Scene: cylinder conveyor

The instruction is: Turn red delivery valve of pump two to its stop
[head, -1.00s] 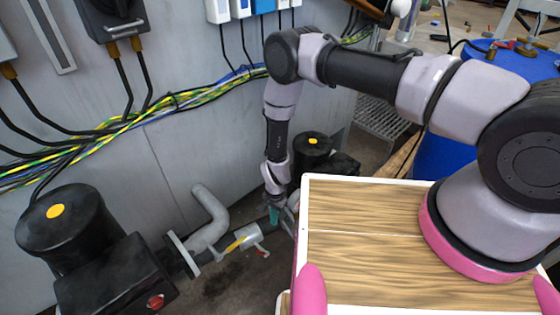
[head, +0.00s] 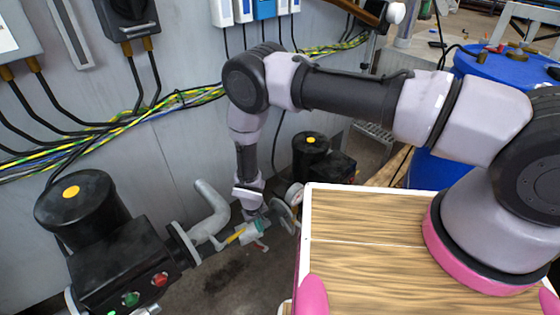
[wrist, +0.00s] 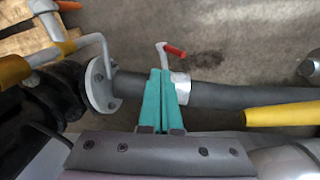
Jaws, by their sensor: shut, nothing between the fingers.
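The red-handled valve lever (head: 260,246) sits on the grey pipe low by the wall. In the wrist view its red grip (wrist: 175,50) sticks out past the pipe on a pale bent stem. My gripper (head: 256,226) is over the pipe beside the valve. In the wrist view its teal fingers (wrist: 160,76) are together and empty, with the tips over the pipe at the pale valve body (wrist: 181,86). The tips are just short of the red grip. I cannot tell whether they touch the valve.
A yellow handle (wrist: 285,115) lies along the pipe, and a pale flange (wrist: 101,84) stands left of the fingers. Black pumps stand at the left (head: 115,250) and behind (head: 312,150). A round gauge (head: 294,194) is near my gripper. Bare floor (wrist: 240,35) lies beyond the red grip.

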